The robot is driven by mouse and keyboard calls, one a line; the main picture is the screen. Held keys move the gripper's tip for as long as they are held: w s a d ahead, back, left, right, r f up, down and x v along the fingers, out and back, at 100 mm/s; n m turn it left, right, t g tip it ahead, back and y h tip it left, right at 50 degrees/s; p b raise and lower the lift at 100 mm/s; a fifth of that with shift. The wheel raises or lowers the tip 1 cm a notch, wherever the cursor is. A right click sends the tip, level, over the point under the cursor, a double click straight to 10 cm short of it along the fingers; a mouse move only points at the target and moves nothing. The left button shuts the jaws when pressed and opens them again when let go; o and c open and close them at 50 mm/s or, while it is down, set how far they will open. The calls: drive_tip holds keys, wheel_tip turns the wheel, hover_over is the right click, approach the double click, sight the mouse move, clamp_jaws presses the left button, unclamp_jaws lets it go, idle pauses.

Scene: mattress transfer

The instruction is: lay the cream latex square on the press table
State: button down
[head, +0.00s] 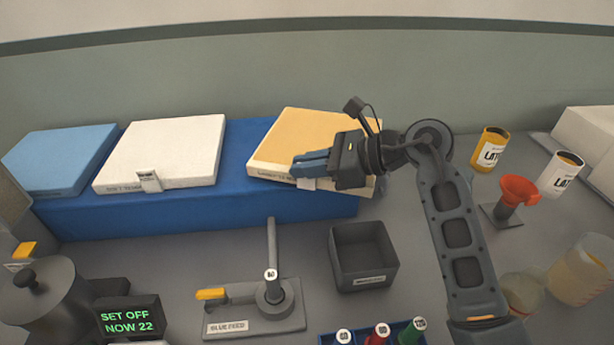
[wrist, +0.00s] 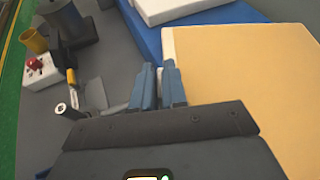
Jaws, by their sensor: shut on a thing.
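The cream latex square (head: 305,135) is a thick yellowish slab at the right end of a long blue platform (head: 200,207), turned a little against it. In the wrist view the cream square (wrist: 245,90) fills the right side. My gripper (head: 310,164) is at the square's front edge, its blue fingers close together; in the wrist view the fingers (wrist: 158,88) are by the square's near left edge. It is shut on the square, probably at its front tab; a white tag (head: 307,184) shows just below the fingers. The exact grip is hidden. I cannot tell which surface is the press table.
A white slab (head: 165,145) and a blue slab (head: 60,158) lie to the left. In front stand a lever fixture (head: 268,295), a dark open bin (head: 362,257) and a bottle rack (head: 385,335). Cans (head: 491,150) and a red funnel (head: 519,189) stand at right.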

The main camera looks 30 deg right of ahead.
drive_tip(key=shift+f, duration=0.85)
drive_tip(key=shift+r, duration=0.1)
drive_tip(key=c, duration=1.6)
unclamp_jaws()
drive_tip(key=shift+f+b, duration=0.2)
drive_tip(key=shift+b, duration=0.1)
drive_tip(key=shift+c, duration=0.2)
drive_tip(key=o, duration=0.5)
drive_tip(key=shift+r, duration=0.1)
